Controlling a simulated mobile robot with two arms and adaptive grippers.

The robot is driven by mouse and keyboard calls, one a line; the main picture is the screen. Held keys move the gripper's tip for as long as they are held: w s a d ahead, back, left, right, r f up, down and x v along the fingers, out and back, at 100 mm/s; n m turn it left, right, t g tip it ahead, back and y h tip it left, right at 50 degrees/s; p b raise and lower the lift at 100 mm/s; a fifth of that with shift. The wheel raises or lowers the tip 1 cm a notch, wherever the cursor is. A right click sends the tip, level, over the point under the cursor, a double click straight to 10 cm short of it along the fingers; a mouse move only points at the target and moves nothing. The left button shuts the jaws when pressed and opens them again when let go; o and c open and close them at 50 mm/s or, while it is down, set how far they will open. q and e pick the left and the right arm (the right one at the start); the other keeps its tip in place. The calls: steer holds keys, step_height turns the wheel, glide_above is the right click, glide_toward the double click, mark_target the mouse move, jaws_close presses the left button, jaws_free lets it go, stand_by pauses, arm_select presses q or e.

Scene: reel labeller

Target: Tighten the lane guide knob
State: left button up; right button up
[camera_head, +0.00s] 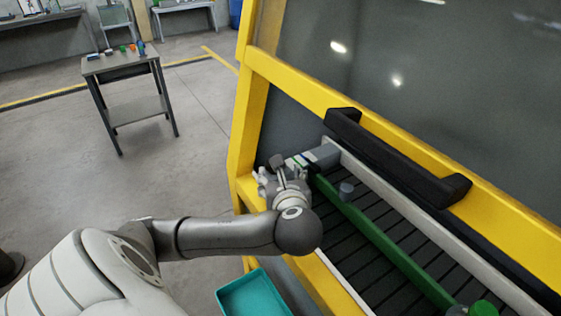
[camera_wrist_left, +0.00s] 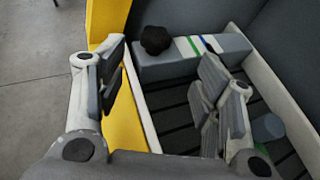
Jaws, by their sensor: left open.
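A round black knob (camera_wrist_left: 155,40) sits on the left end of a grey block (camera_wrist_left: 175,66) with green, blue and white stripes. In the left wrist view my left gripper (camera_wrist_left: 165,62) is open and empty. Its fingers stand apart, with the knob showing beyond the gap between them, nearer the left finger. I see no contact with the knob. My right gripper is not in view.
A green rail (camera_head: 382,241) runs along the dark slatted conveyor (camera_head: 336,230). A grey cylinder (camera_head: 346,190) stands beside it. A black handle (camera_head: 395,160) juts from the yellow frame (camera_head: 247,120). A teal tray (camera_head: 254,295) is below. A small table (camera_head: 122,62) is far left.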

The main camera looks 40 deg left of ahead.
arm_select(q)
steer(key=a+b, duration=0.1)
steer(key=a+f+b, duration=0.1)
steer(key=shift+w+b, duration=0.2)
steer(key=shift+b, duration=0.1)
steer(key=x, duration=0.7)
steer(key=shift+w+r+p, duration=0.15)
steer(key=shift+r+p, duration=0.05)
steer(key=shift+p, duration=0.15)
steer(key=shift+w+a+f, duration=0.15)
steer(key=shift+w+f, duration=0.05)
steer(key=shift+w, duration=0.05)
steer(key=shift+c, duration=1.2)
steer(key=c, duration=0.8)
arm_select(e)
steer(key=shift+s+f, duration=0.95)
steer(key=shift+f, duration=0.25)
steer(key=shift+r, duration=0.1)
